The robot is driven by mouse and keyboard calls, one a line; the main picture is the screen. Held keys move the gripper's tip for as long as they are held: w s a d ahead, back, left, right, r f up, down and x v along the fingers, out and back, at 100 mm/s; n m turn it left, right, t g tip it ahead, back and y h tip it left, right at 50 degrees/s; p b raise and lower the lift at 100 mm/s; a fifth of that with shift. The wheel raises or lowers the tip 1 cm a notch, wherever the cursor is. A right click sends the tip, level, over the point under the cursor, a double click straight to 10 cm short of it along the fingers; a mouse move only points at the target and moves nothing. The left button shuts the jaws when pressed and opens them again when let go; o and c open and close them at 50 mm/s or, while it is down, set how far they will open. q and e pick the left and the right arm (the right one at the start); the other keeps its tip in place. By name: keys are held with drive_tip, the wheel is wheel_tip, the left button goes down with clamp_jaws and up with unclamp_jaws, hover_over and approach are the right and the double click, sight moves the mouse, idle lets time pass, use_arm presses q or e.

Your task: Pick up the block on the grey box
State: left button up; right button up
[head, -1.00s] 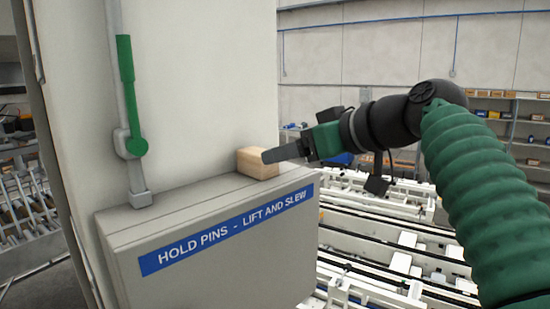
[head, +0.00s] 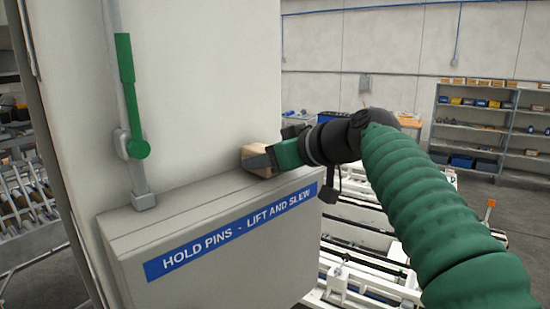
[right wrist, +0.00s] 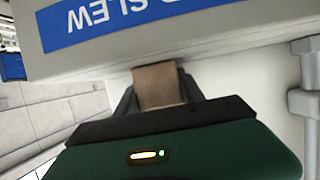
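The wooden block (head: 252,152) sits on top of the grey box (head: 225,262) near its right end, beside the pale column. My right gripper (head: 258,162) is at the block and its near finger covers part of it in the head view. In the right wrist view, the block (right wrist: 159,86) lies between the two spread fingers of my right gripper (right wrist: 159,92). The fingers are close along both sides; whether they touch it I cannot tell. My left gripper is not in view.
The pale column (head: 190,90) rises right behind the box. A green lever (head: 126,85) on a grey pipe stands at the box's left end. White conveyor machinery (head: 370,275) lies lower at the right, and shelves (head: 480,125) stand farther back.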

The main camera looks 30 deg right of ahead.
drive_tip(key=shift+w+f, duration=0.1)
drive_tip(key=shift+c, duration=1.2)
drive_tip(key=shift+a, duration=0.45)
drive_tip(key=c, duration=0.4)
drive_tip(key=shift+s+a+r, duration=0.25)
drive_tip(key=shift+a, duration=0.05)
drive_tip(key=shift+c, duration=0.2)
